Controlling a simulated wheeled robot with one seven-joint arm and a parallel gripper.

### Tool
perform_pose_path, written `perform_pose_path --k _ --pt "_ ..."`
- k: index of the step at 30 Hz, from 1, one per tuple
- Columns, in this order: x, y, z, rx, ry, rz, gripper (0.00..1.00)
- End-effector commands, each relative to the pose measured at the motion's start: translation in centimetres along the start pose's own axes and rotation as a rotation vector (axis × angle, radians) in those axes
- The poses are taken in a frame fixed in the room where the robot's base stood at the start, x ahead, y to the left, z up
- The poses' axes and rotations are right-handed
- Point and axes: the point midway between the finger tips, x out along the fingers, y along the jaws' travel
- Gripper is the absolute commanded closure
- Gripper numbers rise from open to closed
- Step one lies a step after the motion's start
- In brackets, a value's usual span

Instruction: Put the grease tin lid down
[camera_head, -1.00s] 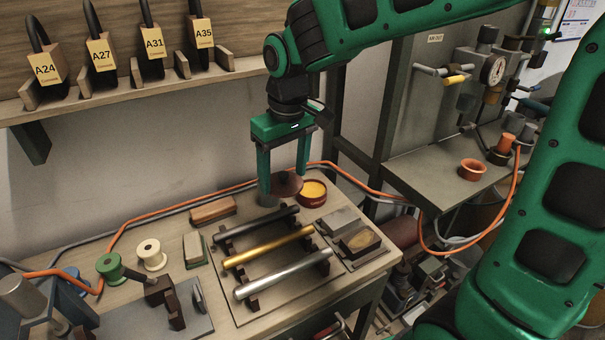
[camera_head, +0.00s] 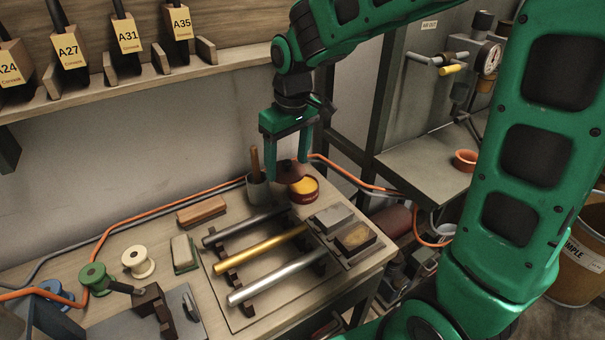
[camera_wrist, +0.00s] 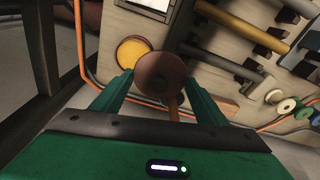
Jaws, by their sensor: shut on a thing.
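The grease tin lid (camera_head: 289,171) is a brown-red disc with a small knob. My gripper (camera_head: 288,172) is shut on it and holds it above the back of the workbench; in the wrist view the lid (camera_wrist: 160,76) sits between the two green fingers. The open grease tin (camera_head: 304,190), with yellow-orange grease inside, stands just right of and below the lid. It also shows in the wrist view (camera_wrist: 131,51), beside the lid. The gap between lid and bench is hard to judge.
A cup holding a wooden handle (camera_head: 257,188) stands close to the left of my gripper. Dark, brass and steel rods (camera_head: 272,248) lie on a rack in front. Blocks (camera_head: 355,237) sit to the right. An orange cable (camera_head: 150,212) runs along the wall.

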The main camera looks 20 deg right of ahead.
Motion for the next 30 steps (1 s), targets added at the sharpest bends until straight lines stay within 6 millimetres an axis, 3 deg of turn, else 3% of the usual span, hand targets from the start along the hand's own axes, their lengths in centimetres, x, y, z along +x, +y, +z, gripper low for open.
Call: perform_pose_path --k 3,10,17,24,30 --pt "1.5 2.4 0.0 0.004 -0.003 -0.001 0.55" --pt "3.4 5.5 -0.2 0.002 -0.002 0.000 0.55" --pt "4.5 6.1 -0.1 0.000 -0.001 0.000 0.55" --pt "7.2 6.0 0.3 0.000 -0.002 0.000 0.55" --pt "7.3 6.1 0.2 0.000 0.001 0.000 0.55"
